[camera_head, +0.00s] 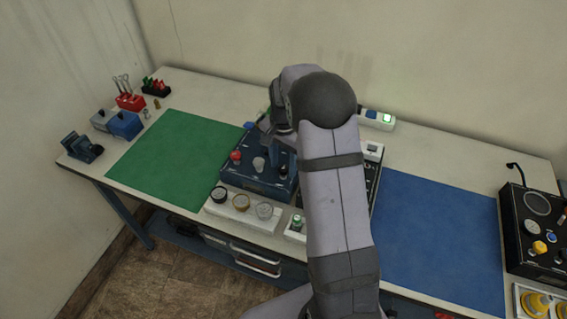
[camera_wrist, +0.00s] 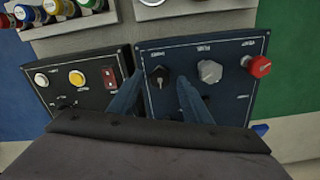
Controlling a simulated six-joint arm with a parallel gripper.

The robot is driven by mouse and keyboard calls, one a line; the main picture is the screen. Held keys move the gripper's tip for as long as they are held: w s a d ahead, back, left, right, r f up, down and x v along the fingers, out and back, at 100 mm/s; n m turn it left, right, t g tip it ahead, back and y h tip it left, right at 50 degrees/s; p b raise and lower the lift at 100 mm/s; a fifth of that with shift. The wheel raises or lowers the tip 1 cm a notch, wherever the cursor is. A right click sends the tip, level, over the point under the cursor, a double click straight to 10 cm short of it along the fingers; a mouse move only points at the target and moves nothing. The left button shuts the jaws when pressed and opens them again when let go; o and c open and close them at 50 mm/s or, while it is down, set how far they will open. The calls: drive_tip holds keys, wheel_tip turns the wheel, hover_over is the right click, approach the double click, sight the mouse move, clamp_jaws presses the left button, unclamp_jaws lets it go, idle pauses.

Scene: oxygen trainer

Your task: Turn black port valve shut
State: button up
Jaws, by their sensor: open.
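The dark blue panel box (camera_head: 240,178) stands mid-table with a red knob (camera_head: 235,156), a grey knob (camera_head: 259,163) and the black port valve (camera_head: 283,169) in a row. In the wrist view the black valve (camera_wrist: 159,74) is at the panel's left, the grey knob (camera_wrist: 209,71) in the middle and the red knob (camera_wrist: 260,66) at the right. My gripper (camera_wrist: 160,84) is open and empty. Its two blue fingers appear on either side of the black valve; I cannot tell how far above it they are. My arm hides part of the box in the head view.
A black panel (camera_wrist: 80,80) with white and yellow buttons and a red switch stands close beside the box. A white tray (camera_head: 243,215) with several round caps lies in front. The green mat (camera_head: 165,155) and blue mat (camera_head: 435,235) are mostly clear.

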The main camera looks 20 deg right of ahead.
sight(284, 168)
drive_tip(key=shift+r, duration=0.1)
drive_tip(key=shift+r+b, duration=1.15)
drive_tip(key=shift+r, duration=2.45)
drive_tip(key=s+a+f+n, duration=0.1)
drive_tip(key=s+a+n, duration=0.2)
drive_tip(key=s, duration=0.5)
drive_tip(key=s+a+f+n, duration=0.2)
drive_tip(key=s+a+n, duration=0.2)
drive_tip(key=s, duration=0.3)
drive_tip(key=s+a+f+n, duration=0.2)
drive_tip(key=s+n, duration=0.3)
drive_tip(key=s, duration=0.3)
drive_tip(key=shift+s+a+f, duration=0.25)
drive_tip(key=shift+s+a, duration=0.05)
drive_tip(key=shift+a, duration=0.5)
drive_tip(key=shift+o, duration=0.3)
drive_tip(key=shift+w, duration=0.1)
